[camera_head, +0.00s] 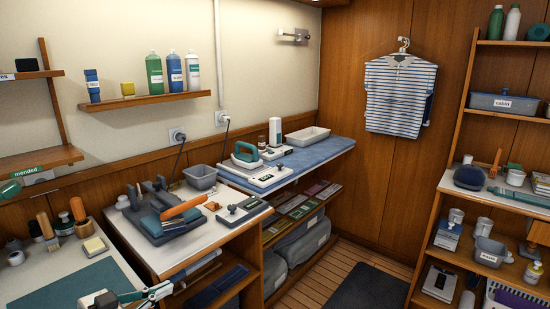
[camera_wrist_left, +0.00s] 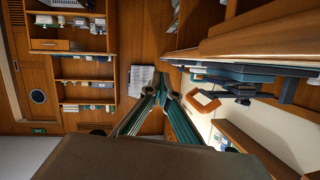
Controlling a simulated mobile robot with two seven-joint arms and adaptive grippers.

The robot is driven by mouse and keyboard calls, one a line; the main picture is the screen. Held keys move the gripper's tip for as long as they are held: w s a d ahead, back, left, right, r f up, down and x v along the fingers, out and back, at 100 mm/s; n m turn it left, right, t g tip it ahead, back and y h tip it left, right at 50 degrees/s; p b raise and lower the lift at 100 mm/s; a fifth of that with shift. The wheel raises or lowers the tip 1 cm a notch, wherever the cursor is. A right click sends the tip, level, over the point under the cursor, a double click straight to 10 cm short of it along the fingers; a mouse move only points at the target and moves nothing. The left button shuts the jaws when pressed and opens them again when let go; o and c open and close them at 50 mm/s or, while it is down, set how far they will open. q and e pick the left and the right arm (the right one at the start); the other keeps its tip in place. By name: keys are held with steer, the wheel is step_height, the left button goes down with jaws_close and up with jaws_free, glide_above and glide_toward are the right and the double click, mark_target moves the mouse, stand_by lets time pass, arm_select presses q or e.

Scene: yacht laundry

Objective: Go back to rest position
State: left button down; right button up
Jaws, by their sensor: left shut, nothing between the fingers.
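My left gripper (camera_head: 160,290) shows low at the left of the head view, above the near edge of the left worktop. Its fingers are together and hold nothing. In the left wrist view the fingers run forward and meet at their tips (camera_wrist_left: 167,92), with nothing between them. The arm behind it is mostly cut off by the bottom of the head view. My right gripper is in neither view.
A grey tool holder with an orange handle (camera_head: 183,208) stands on the counter beyond the gripper. A green-handled iron (camera_head: 246,155) is on the blue ironing surface (camera_head: 318,152). Brushes and jars stand at left. The plank floor (camera_head: 308,277) is open around a dark mat (camera_head: 368,287).

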arm_select(q)
steer(key=s+d+f+n+g+y, duration=0.1)
steer(key=s+d+f+n+y, duration=0.1)
steer(key=s+f, duration=0.9)
steer(key=s+d+f+n+y, duration=0.2)
steer(key=s+d+f+y, duration=0.1)
steer(key=s+f, duration=0.8)
step_height(320, 180, down, 6)
steer(key=shift+s+d+r+g+y, duration=0.15)
steer(key=shift+d+g+y, duration=0.25)
steer(key=shift+d, duration=0.5)
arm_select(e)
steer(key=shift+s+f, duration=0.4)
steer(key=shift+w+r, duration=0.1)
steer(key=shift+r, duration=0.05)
